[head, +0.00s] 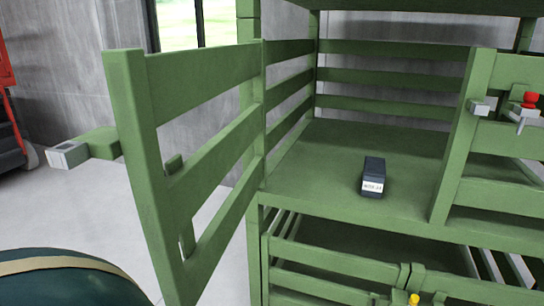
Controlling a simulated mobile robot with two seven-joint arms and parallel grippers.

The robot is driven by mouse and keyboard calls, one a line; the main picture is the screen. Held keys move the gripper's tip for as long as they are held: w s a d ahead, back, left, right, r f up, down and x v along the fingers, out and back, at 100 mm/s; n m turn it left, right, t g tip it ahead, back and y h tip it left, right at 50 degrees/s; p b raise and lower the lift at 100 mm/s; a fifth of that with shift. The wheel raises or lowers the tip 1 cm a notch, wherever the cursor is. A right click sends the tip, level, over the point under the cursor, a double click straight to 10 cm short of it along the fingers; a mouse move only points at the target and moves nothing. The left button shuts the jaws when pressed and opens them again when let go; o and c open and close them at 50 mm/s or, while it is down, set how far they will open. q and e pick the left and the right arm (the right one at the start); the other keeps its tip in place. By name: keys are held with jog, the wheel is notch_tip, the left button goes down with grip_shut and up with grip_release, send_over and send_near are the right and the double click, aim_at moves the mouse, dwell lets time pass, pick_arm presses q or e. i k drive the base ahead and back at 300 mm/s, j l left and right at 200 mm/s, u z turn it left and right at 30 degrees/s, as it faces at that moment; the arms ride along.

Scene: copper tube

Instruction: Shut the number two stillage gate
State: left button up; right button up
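A green slatted stillage gate (210,80) stands swung open on the left, hinged at the stillage's left front post. A green block with a grey metal end (68,155) sticks out from its free edge. The upper bay of the green stillage (345,140) is open on that side. A grey catch (479,107) sits on the post at the right of the opening. No number can be read on the gate. Neither of my grippers shows in the head view.
A dark box with a white label (373,177) lies on the upper shelf, inside the opening. A red-knobbed latch (526,108) is on the right-hand panel. A yellow knob (413,299) shows below. Red equipment (8,110) stands far left. A dark rounded shape fills the bottom left.

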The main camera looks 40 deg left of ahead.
aim_at(147, 93)
jog(key=k+j, duration=0.1)
jog(key=j, duration=0.25)
jog(key=k+j, duration=0.1)
jog(key=j, duration=0.25)
jog(key=k+j+u, duration=0.1)
jog(key=j, duration=0.7)
jog(key=i+j, duration=0.1)
jog(key=j, duration=0.35)
jog(key=i+j, duration=0.1)
jog(key=j, duration=0.35)
jog(key=k+j+u, duration=0.4)
jog(key=k+j, duration=0.45)
jog(key=k, duration=0.05)
